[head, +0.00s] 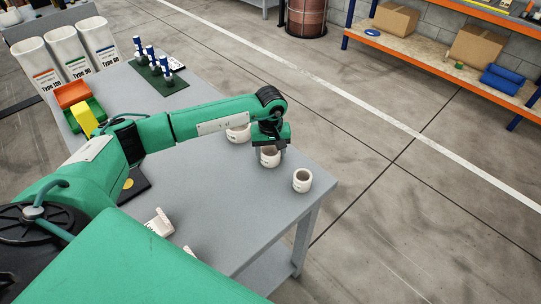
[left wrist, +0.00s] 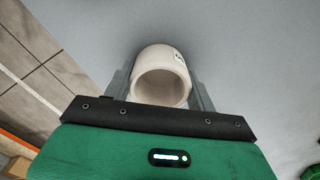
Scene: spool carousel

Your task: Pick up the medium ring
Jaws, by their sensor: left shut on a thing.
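Three cream rings stand in a row near the right end of the grey table (head: 225,210). The middle ring (head: 270,158) is at my left gripper (head: 269,147), which comes down over it from above. In the left wrist view the same ring (left wrist: 162,58) lies between the two grey fingers of my left gripper (left wrist: 162,88), which is shut on it. Whether it still touches the table is hard to tell. One ring (head: 238,134) stands behind, partly hidden by my arm. Another ring (head: 302,181) stands free in front. My right gripper is not in view.
White bins (head: 67,47) stand at the table's far left, near red, green and yellow blocks (head: 82,105). A cream object (head: 158,222) lies near the front. The table's right edge is close to the rings.

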